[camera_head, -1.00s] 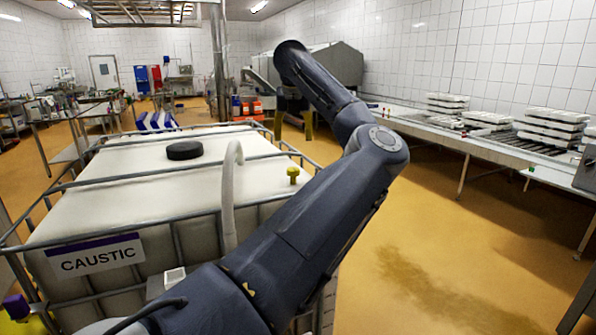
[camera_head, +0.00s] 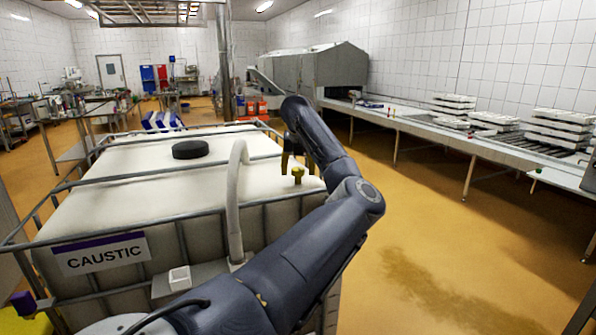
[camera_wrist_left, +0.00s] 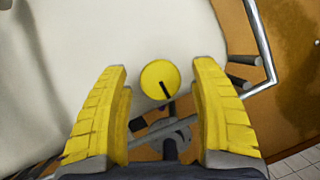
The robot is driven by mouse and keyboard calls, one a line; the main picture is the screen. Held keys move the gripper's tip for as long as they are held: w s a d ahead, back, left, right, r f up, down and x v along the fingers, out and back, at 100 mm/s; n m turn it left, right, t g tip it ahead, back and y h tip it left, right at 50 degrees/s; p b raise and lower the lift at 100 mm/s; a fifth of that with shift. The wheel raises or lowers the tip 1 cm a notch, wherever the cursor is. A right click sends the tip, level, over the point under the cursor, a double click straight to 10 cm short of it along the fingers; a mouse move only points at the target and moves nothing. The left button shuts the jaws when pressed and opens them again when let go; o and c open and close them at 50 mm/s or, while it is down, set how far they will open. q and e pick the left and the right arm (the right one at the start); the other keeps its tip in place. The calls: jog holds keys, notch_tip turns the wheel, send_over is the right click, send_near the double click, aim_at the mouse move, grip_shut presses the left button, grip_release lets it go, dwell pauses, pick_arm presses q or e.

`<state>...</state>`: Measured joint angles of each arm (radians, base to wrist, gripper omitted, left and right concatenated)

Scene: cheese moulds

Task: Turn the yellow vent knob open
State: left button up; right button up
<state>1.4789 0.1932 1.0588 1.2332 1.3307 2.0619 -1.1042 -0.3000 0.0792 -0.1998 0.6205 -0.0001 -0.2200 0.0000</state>
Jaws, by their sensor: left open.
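The yellow vent knob (camera_head: 297,174) stands on top of the white caustic tank (camera_head: 120,208), near its right edge. In the left wrist view the knob (camera_wrist_left: 155,74) shows as a round yellow disc with a dark bar across its lower part. My left gripper (camera_head: 291,160) is just above the knob, partly hidden behind my arm. In the left wrist view its two yellow fingers are spread wide, with the knob centred between and beyond the tips. Nothing is held, and contact with the knob cannot be seen. My right gripper is out of view.
A metal cage with bars (camera_head: 180,248) surrounds the tank. A pale hose (camera_head: 235,200) rises left of the knob, and a black lid (camera_head: 190,149) sits farther left. A conveyor (camera_head: 470,142) with stacked white moulds stands right, across open floor.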

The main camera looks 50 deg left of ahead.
pick_arm(q)
jog(key=shift+f, duration=0.35)
jog(key=shift+c, duration=0.3)
jog(key=c, duration=1.2)
